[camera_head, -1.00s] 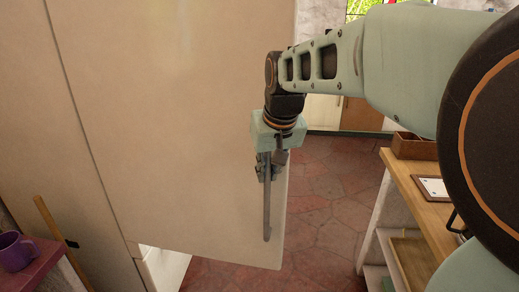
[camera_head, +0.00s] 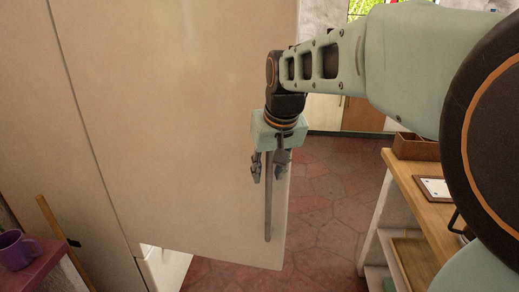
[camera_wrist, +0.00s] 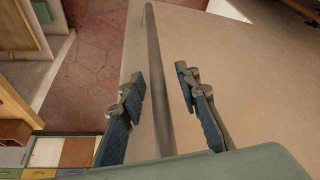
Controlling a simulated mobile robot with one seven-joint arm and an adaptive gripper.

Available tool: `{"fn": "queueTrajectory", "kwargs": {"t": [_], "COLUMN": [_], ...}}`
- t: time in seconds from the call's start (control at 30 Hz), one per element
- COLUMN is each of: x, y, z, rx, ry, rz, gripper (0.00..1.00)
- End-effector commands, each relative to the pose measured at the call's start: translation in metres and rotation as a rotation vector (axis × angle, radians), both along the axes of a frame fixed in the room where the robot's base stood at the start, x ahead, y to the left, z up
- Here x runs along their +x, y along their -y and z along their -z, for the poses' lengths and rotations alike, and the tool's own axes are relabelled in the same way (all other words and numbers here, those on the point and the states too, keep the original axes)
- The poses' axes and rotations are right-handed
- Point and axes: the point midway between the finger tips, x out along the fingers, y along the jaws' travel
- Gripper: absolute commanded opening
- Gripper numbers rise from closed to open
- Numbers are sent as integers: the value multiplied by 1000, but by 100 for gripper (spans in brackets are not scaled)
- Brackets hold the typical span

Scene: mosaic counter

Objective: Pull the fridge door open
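The fridge door (camera_head: 180,130) is a large plain beige panel filling the left and middle of the head view. Its lower edge stands out from a white body (camera_head: 165,268) behind it, so it looks ajar. A long grey bar handle (camera_head: 268,215) runs upright near its free edge. My gripper (camera_head: 268,172) is at the handle with its fingers spread. In the wrist view the open fingers (camera_wrist: 160,84) lie on either side of the handle (camera_wrist: 153,45), with gaps to it. The handle's upper end is hidden behind my gripper in the head view.
A wooden-topped counter (camera_head: 436,178) with a brown box (camera_head: 415,146) and a framed card stands at the right. A purple mug (camera_head: 18,250) sits on a ledge at the lower left. Red tiled floor (camera_head: 325,205) is clear between door and counter.

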Motion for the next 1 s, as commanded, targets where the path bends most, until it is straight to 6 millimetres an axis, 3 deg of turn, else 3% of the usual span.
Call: {"fn": "queueTrajectory", "kwargs": {"t": [0.5,0.7,1.0], "x": [1,0,0], "y": [0,-1,0], "z": [-84,-98,-99], "rx": [1,1,1], "ry": [4,2,1], "rz": [-1,-1,-1], "gripper": [30,30,30]}}
